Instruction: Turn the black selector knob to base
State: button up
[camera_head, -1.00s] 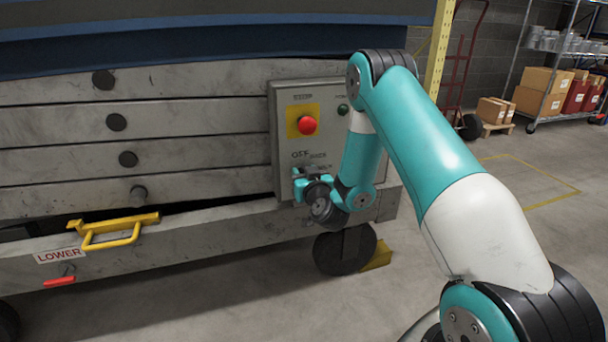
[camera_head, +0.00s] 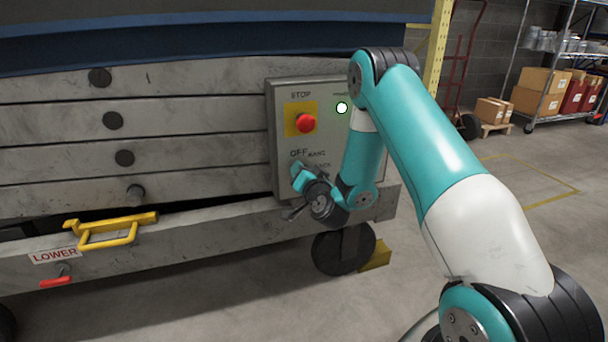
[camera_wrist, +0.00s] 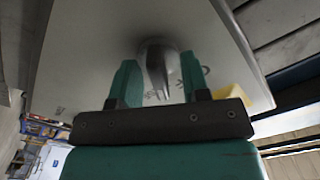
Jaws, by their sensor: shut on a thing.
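A grey control panel (camera_head: 283,134) sits on the side of the lift, with lettering around the selector, including OFF. My gripper (camera_head: 299,176) is at its lower part, turned at a slant, and hides the selector knob in the head view. In the wrist view, the knob (camera_wrist: 157,62) looks dark grey, with a raised ridge, and sits between the two teal fingers of my gripper (camera_wrist: 158,80). The gripper is shut on it. The head view cannot show which label the knob points to. A lamp (camera_head: 342,108) on the panel is lit white-green.
A red stop button (camera_head: 306,123) on a yellow plate stands out above my gripper. A yellow handle (camera_head: 112,232) and a red lever (camera_head: 56,282) by a LOWER label are at left. Open floor (camera_head: 470,245) lies to the right.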

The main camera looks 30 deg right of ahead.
jog(key=shift+s+d+f+m, duration=0.1)
jog(key=shift+f+m, duration=0.05)
jog(key=shift+m, duration=0.75)
jog(key=o, duration=0.9)
jog(key=shift+c, duration=0.2)
